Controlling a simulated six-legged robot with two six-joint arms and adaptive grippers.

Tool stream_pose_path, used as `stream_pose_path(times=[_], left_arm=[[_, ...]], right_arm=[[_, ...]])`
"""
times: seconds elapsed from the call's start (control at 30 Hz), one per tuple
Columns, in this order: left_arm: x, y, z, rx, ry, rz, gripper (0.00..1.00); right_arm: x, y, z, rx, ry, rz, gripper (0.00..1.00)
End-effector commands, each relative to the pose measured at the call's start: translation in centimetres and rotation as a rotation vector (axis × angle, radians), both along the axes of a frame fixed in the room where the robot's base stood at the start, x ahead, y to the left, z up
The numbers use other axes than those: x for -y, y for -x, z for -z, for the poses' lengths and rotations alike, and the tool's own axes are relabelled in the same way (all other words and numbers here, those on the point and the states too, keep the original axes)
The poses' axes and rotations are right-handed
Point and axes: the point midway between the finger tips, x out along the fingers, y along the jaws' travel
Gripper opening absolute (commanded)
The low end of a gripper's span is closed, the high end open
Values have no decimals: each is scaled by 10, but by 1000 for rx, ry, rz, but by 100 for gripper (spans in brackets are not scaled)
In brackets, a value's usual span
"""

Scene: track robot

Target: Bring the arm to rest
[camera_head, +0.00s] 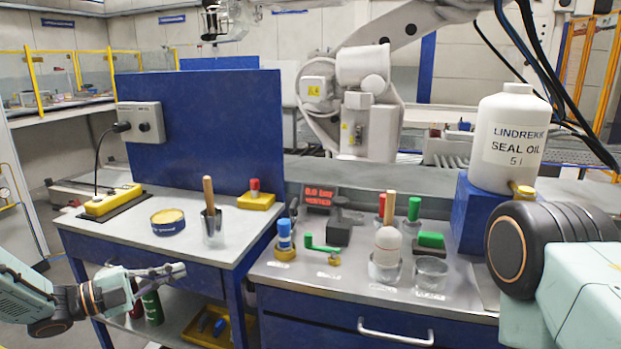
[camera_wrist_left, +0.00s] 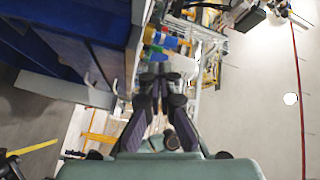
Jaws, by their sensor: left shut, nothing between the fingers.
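My left gripper (camera_head: 166,273) is at the lower left of the head view, in front of the left workbench (camera_head: 150,239) and a little below its top. Its fingers are shut and hold nothing. In the left wrist view the closed fingers (camera_wrist_left: 158,75) point away from the camera, with the bench on the left and open floor on the right. My right arm shows only as a large dark joint and pale link at the right edge of the head view; its gripper is out of frame.
The left bench bears a yellow tin (camera_head: 168,221), a wooden-handled tool in a cup (camera_head: 211,222) and a yellow power strip (camera_head: 113,201). The right bench holds several small tools, a glass beaker (camera_head: 431,272) and a white seal oil bottle (camera_head: 509,137). A green bottle (camera_head: 152,305) stands below.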

Motion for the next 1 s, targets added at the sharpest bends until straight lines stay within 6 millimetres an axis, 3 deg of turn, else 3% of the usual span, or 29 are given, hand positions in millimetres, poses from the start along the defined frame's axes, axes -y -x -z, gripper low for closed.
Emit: stream_pose_path(times=[0.17, 0.27, 0.37, 0.47, 0.6, 0.7, 0.83, 1.0], left_arm=[[3, -7, 26, -228, 152, -174, 0], [9, -4, 54, -415, 262, -301, 0], [17, 12, 95, -649, 383, -457, 0], [26, 42, 139, -891, 487, -626, 0], [38, 111, 199, -1211, 583, -880, 0], [45, 169, 229, -1398, 611, -1058, 0], [51, 250, 253, -1593, 601, -1289, 0], [52, 354, 260, -1760, 510, -1562, 0]], right_arm=[[0, 0, 0, 1, 0, 0, 40], [0, 0, 0, 0, 0, 0, 40], [0, 0, 0, 0, 0, 0, 40], [0, 0, 0, 0, 0, 0, 40], [0, 0, 0, 0, 0, 0, 40], [0, 0, 0, 0, 0, 0, 40], [0, 0, 0, 0, 0, 0, 40], [0, 0, 0, 0, 0, 0, 40]])
